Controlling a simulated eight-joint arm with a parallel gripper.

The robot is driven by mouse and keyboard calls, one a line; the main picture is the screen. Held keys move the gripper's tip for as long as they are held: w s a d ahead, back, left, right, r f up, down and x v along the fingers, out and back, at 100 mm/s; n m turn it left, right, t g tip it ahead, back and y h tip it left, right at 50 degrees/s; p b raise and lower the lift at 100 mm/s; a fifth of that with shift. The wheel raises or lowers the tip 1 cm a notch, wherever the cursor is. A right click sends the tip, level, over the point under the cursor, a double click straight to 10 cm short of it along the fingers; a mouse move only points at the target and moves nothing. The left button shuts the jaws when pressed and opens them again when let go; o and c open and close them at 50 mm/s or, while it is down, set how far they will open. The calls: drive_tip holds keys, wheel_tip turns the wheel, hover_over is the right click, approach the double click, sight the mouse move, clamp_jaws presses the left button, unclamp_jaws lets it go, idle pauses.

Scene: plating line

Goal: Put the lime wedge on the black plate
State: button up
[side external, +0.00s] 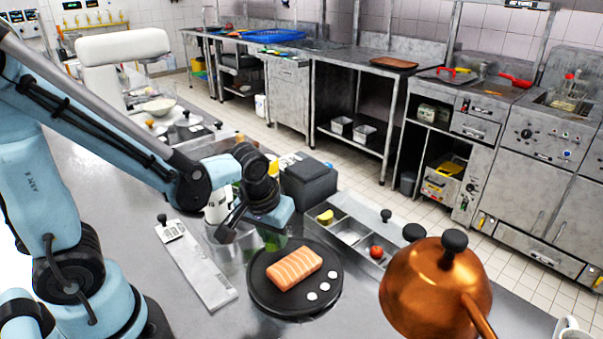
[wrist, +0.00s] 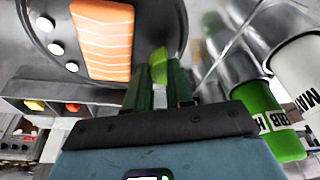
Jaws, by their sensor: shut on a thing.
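The lime wedge (wrist: 159,58) is bright green and sits between the fingertips of my gripper (wrist: 158,76) in the wrist view, with its upper part sticking out past them. My gripper is shut on it. The black plate (side external: 262,298) lies on the steel counter in the side view. It holds an orange salmon fillet (side external: 294,268) and white sauce dots (side external: 312,296). My gripper (side external: 270,238) is just behind the plate's far edge and above the counter. In the wrist view the plate (wrist: 40,14) is at the upper left, beside the fingers.
A steel tray (side external: 350,237) right of the plate holds a yellow piece (side external: 325,216) and a red tomato (side external: 376,252). A copper dome (side external: 436,290) stands at the front right. Green (wrist: 285,140) and white (wrist: 300,75) bottles stand near the gripper.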

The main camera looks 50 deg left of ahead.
drive_tip(key=shift+f, duration=0.9)
drive_tip(key=shift+f, duration=0.15)
drive_tip(key=o, duration=0.5)
drive_tip(key=shift+c, duration=0.2)
wheel_tip(320, 180, up, 12)
drive_tip(key=s+m+t+h, duration=0.1)
drive_tip(key=s+m+t, duration=0.1)
drive_tip(key=m+t, duration=0.2)
drive_tip(key=shift+m, duration=0.3)
drive_tip(key=shift+a+f, duration=0.1)
